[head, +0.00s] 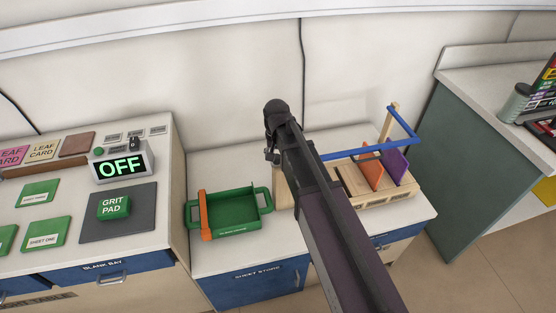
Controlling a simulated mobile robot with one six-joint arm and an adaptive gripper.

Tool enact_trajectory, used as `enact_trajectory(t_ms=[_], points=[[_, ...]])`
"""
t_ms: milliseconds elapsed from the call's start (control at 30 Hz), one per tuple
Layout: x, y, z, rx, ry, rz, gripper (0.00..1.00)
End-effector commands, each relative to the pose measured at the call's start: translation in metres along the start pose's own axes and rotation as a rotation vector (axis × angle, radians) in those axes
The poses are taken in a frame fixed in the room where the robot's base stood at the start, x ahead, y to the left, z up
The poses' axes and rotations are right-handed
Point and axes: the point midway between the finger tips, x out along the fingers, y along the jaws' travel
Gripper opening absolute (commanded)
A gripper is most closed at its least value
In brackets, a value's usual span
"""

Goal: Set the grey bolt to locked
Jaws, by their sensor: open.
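I cannot make out a grey bolt for certain in the head view. A small dark upright piece (135,144) stands behind the OFF display, below a row of small grey plates (135,133) whose text is too small to read. My arm crosses the middle of the picture from the bottom and hides part of the wooden rack and counter. My gripper (272,156) shows only as a small dark part at the arm's far end, above the counter between the green tray and the rack. It is open and holds nothing that I can see.
The OFF display (121,167) and green grit pad (114,207) are on the left counter. A green tray (240,227) with an orange bar and a wooden rack (385,200) with a blue rail stand on the middle counter. A grey-green cabinet (466,165) is at right.

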Motion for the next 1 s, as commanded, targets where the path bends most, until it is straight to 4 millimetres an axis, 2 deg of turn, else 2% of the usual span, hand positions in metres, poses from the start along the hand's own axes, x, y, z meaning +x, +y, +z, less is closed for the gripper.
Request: enact_trajectory(t_ms=[367, 400, 467, 633, 667, 1000], points=[[0.0017, -0.0002, 0.0001, 0.0, 0.0, 0.0, 0.74], [0.0017, -0.0002, 0.0001, 0.0, 0.0, 0.0, 0.71], [0.0017, -0.0002, 0.0001, 0.0, 0.0, 0.0, 0.53], [0.0018, -0.0002, 0.0001, 0.0, 0.0, 0.0, 0.02], [0.0018, -0.0002, 0.0001, 0.0, 0.0, 0.0, 0.0], [0.0019, -0.0015, 0.0007, -0.009, 0.0, 0.0, 0.0]])
